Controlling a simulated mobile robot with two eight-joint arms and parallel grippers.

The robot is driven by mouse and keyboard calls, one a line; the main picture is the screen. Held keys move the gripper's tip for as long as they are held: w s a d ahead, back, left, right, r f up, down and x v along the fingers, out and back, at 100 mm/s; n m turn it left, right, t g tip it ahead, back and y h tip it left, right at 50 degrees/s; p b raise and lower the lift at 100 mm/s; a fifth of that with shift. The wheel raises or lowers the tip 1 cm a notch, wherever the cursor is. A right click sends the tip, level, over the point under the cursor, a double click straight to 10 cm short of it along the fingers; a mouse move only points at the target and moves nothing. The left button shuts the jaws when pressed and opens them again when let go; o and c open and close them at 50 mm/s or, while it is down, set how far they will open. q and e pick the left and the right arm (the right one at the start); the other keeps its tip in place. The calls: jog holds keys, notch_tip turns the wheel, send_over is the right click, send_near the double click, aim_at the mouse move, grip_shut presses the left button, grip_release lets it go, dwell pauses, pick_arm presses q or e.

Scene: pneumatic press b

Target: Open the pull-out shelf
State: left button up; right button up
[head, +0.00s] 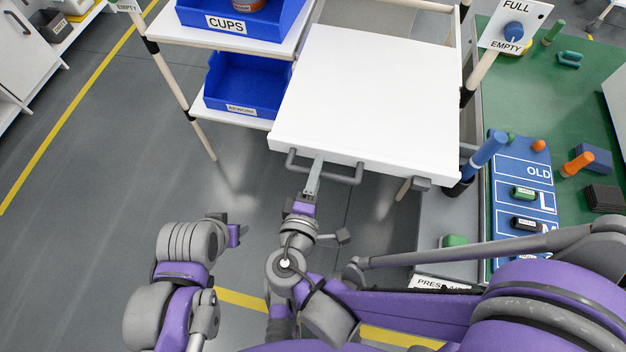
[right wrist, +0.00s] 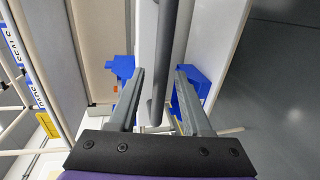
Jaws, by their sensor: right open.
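The pull-out shelf (head: 370,90) is a wide white board with a grey bar handle (head: 345,180) along its front edge. My right gripper (head: 316,172) is at the left part of this handle. In the right wrist view the right gripper (right wrist: 162,85) is open, with the grey handle bar (right wrist: 173,60) between its two fingers. A gap shows on the right side of the bar; contact on the left is unclear. My left gripper (head: 238,232) is low and left of the right one, away from the shelf; its fingers are too unclear to judge.
Blue bins, one labelled CUPS (head: 232,18) and one below it (head: 245,85), stand on white racks left of the shelf. A green table (head: 570,90) with a blue board (head: 505,160) lies to the right. The grey floor (head: 110,170) at left is clear.

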pick_arm(q)
jog(key=shift+r+p, duration=0.6)
jog(key=shift+r, duration=0.15)
pick_arm(e)
jog(key=v, duration=1)
jog(key=shift+s, duration=0.3)
pick_arm(q)
jog(key=shift+s, duration=0.1)
pick_arm(e)
jog(key=d+f+m+g+y, duration=0.2)
jog(key=d+f+m+g, duration=0.25)
jog(key=d+m, duration=0.35)
jog(key=d+f+m+g+y, duration=0.1)
jog(key=d+f+m+g, duration=0.2)
jog(key=d+m+g, duration=0.55)
pick_arm(q)
notch_tip(320, 180, up, 18)
jog(key=w+p, duration=0.2)
jog(key=p, duration=1.4)
jog(key=shift+t, duration=0.4)
pick_arm(e)
notch_tip(320, 180, up, 19)
jog(key=w+d+n+t, duration=0.1)
jog(key=d+t, duration=0.2)
jog(key=shift+w+y, duration=0.3)
jog(key=shift+y, duration=0.1)
